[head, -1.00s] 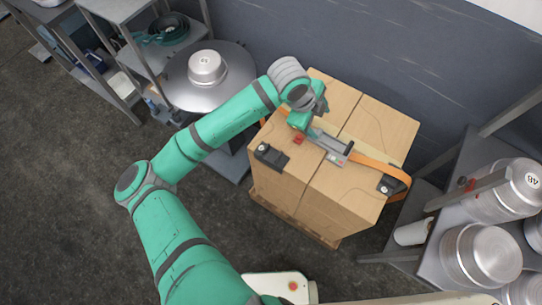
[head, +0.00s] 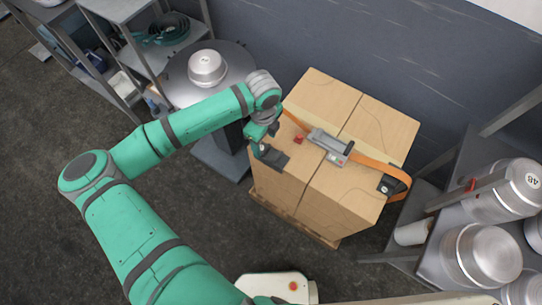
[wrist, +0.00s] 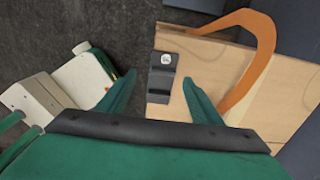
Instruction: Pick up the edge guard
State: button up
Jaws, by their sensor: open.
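A black edge guard (head: 273,158) with a round white label lies on the near left edge of the carton stack (head: 322,180). My gripper (head: 261,146) is just over its left end in the head view and hides part of it. In the wrist view the same edge guard (wrist: 164,73) lies ahead of and between my two spread green fingers (wrist: 160,88). The gripper is open, with nothing held. I cannot tell whether a finger touches the guard. A second black edge guard (head: 389,184) is at the stack's right edge, by the orange strap.
The orange strap (head: 372,164) crosses the carton tops and loops out at the right. A grey buckle (head: 328,144) and a small red piece (head: 298,140) lie on top. A shelf of metal pans (head: 480,254) stands right; a round table with one pan (head: 207,67) stands behind left.

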aim_at(266, 148)
jog(key=f, duration=0.5)
jog(key=shift+w+d, duration=0.15)
jog(key=shift+w, duration=0.1)
jog(key=c, duration=1.2)
